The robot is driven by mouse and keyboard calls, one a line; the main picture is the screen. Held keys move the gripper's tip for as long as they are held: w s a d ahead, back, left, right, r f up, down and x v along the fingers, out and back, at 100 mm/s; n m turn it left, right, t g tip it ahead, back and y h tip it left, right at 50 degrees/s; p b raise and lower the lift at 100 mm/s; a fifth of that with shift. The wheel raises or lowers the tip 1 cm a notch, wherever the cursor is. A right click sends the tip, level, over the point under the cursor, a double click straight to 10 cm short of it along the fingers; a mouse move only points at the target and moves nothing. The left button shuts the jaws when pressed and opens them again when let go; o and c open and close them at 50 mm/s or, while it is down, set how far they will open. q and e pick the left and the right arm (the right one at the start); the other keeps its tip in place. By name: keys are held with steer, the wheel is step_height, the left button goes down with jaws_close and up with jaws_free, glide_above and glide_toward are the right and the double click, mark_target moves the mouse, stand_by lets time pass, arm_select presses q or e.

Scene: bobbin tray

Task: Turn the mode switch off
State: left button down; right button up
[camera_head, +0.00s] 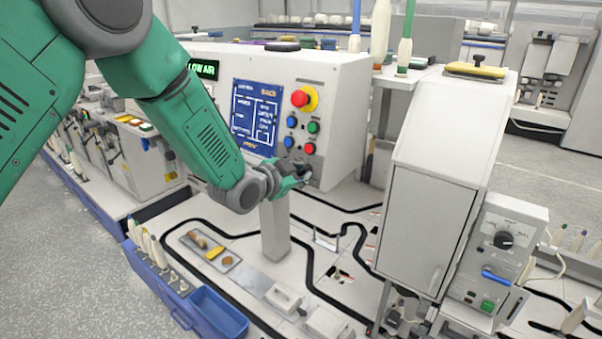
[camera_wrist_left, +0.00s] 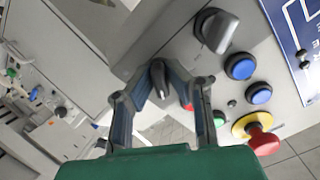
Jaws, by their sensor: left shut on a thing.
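A dark grey switch knob (camera_wrist_left: 158,80) stands out from the machine's light control panel (camera_head: 348,100). It looks like the mode switch, but no label on it is readable. My left gripper (camera_head: 303,175) is at the lower part of this panel, below the buttons. In the left wrist view the gripper's fingers (camera_wrist_left: 160,88) close around the knob from both sides. In the head view the gripper hides the knob. A second, larger grey knob (camera_wrist_left: 218,32) is beside it on the panel, clear of the fingers. My right gripper is not in view.
A red emergency stop (camera_head: 300,98) on a yellow ring sits higher on the panel, with blue (camera_head: 292,121), green (camera_head: 313,127) and red (camera_head: 310,148) buttons below. A grey cabinet (camera_head: 430,220) stands to the right. A tray (camera_head: 232,262) and a blue bin (camera_head: 215,312) are below my arm.

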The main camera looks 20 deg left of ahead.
arm_select(q)
steer(key=n, duration=0.6)
steer(key=shift+b, duration=0.35)
stand_by(0.4)
steer(key=c, duration=1.6)
jaws_free()
steer(key=shift+s, duration=0.15)
steer(key=v, duration=1.1)
steer(key=shift+s+a, duration=0.2)
steer(key=shift+a, duration=0.2)
